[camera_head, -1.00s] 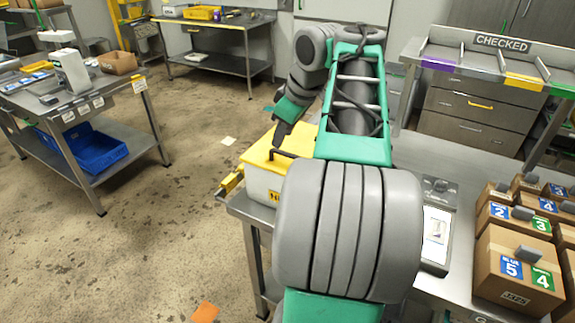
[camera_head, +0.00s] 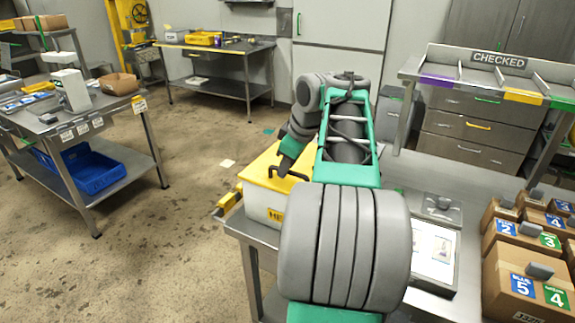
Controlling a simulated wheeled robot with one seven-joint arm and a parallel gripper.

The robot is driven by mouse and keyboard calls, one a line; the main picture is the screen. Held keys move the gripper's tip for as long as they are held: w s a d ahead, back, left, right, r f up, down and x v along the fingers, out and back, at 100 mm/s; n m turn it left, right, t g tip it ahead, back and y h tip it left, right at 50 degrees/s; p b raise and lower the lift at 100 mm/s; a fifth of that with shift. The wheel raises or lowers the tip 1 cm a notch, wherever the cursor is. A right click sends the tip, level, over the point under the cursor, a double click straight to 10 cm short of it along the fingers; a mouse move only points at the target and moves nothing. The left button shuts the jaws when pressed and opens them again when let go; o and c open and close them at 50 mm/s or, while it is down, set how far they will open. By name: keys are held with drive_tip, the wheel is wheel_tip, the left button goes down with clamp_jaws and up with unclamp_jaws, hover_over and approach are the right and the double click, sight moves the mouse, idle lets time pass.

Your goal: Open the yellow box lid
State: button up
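The yellow lid (camera_head: 262,166) sits on a white box (camera_head: 262,205) at the left end of the metal table, and it looks closed. A dark bent handle (camera_head: 290,173) stands on top of the lid. My gripper (camera_head: 284,168) is at the handle, pointing down, with its fingertips close to it or touching it. The fingers are small and dark here, so I cannot tell whether they are open or shut. My own arm hides the right part of the box and lid.
Several cardboard boxes (camera_head: 524,275) with numbered labels stand on the right of the metal table (camera_head: 440,178). A grey device with a white panel (camera_head: 432,250) lies beside my arm. The CHECKED rack (camera_head: 498,72) stands behind. Open floor lies to the left.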

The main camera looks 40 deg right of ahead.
clamp_jaws()
idle(1.1)
